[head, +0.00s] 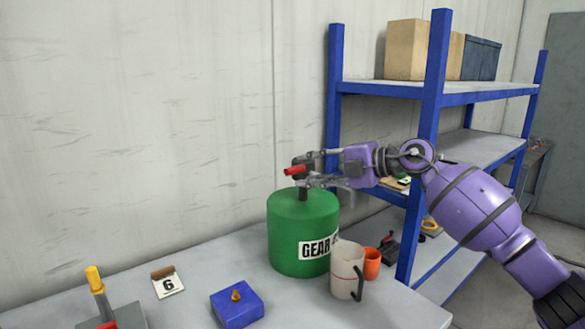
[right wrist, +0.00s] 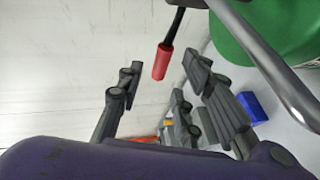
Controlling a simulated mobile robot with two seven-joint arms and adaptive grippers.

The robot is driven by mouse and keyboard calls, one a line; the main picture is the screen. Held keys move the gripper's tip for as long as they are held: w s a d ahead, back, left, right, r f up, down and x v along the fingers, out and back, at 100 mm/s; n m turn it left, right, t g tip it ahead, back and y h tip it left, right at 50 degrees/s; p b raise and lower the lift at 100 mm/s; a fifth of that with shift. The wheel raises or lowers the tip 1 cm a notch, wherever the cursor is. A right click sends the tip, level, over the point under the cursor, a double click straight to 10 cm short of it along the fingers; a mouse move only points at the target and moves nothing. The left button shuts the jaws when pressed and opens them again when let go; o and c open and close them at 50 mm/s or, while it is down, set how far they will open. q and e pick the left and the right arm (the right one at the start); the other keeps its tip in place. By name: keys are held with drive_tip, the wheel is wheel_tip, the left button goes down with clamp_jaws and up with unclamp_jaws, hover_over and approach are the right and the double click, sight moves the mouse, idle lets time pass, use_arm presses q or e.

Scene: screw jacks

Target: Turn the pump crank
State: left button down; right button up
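The pump stands on top of a green drum (head: 290,235) with a "GEAR" label, part of which is hidden. Its crank has a red handle (head: 295,170), which also shows in the right wrist view (right wrist: 162,62) at the end of a dark arm. My right gripper (head: 308,170) is at the pump's height and hides much of it. In the right wrist view its fingers (right wrist: 163,85) are spread, with the red handle between or just beyond their tips. I cannot tell whether they touch it. My left gripper is not in view.
A beige jug (head: 345,270) and an orange cup (head: 372,263) stand close to the drum's right. A blue block (head: 237,303), a "6" card (head: 169,284) and a yellow-topped lever (head: 94,278) are on the left. A blue shelf unit (head: 433,70) rises behind my right arm.

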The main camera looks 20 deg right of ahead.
sight(298, 170)
drive_tip(key=x, duration=0.4)
drive_tip(key=shift+w, duration=0.2)
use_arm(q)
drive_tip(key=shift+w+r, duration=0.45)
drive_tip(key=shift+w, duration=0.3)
use_arm(e)
drive_tip(key=shift+w+a+f, duration=0.15)
drive_tip(key=shift+w+a, duration=0.15)
drive_tip(key=shift+a, duration=0.05)
clamp_jaws()
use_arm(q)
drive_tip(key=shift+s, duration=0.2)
